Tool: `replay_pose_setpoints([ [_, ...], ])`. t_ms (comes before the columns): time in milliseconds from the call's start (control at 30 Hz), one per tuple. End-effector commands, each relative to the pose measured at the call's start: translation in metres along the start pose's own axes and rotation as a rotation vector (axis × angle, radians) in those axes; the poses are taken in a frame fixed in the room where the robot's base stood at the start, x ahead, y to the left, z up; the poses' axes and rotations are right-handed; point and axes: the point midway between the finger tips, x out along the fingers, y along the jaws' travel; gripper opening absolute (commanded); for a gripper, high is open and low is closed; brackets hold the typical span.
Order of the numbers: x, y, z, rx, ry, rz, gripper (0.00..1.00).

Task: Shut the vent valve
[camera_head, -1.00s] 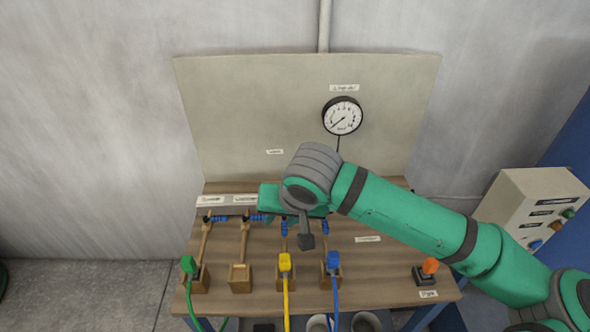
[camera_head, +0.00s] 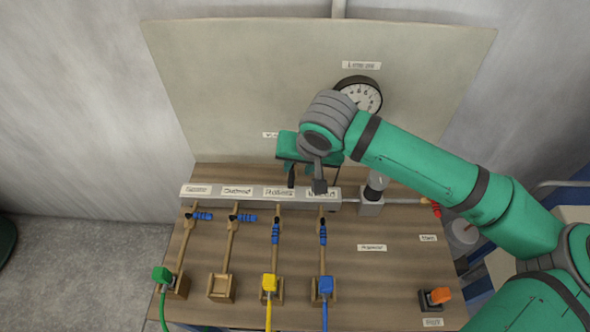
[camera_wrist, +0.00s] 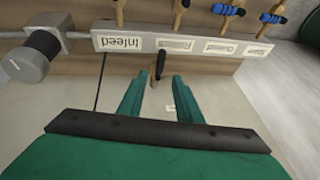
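A black lever (camera_wrist: 160,66) stands out from the long grey manifold (camera_wrist: 195,40) on the bench, beside the "Infeed" label; I take it for the vent valve handle, though I cannot read a vent label on it. It seems to show as a dark upright bar in the head view (camera_head: 291,176). My gripper (camera_wrist: 161,84) is open, its two green fingers apart with the lever between and just beyond their tips, no contact visible.
A pressure gauge (camera_head: 360,97) is on the backboard (camera_head: 230,80). Several valves with blue handles (camera_head: 275,234) line the bench front, with yellow, blue and green plugs below. A grey fitting (camera_head: 371,200) and red handle (camera_head: 436,208) are to the right. An orange switch (camera_head: 441,295) is front right.

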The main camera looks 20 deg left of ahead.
Motion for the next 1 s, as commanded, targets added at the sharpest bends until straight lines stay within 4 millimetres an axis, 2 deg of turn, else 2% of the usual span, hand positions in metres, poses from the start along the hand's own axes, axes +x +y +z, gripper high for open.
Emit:
replay_pose_setpoints([
  [200, 0.04, 0.002, 0.0, 0.005, -0.001, 0.001, 0.32],
  [400, 0.066, 0.003, 0.0, 0.006, 0.0, 0.002, 0.32],
  [600, 0.078, 0.005, -0.001, 0.007, 0.002, 0.003, 0.32],
  [867, 0.079, 0.003, 0.0, 0.004, 0.001, 0.001, 0.32],
  [900, 0.079, 0.002, 0.0, 0.004, 0.001, 0.001, 0.27],
  [1000, 0.079, 0.002, 0.0, 0.003, 0.001, 0.001, 0.03],
])
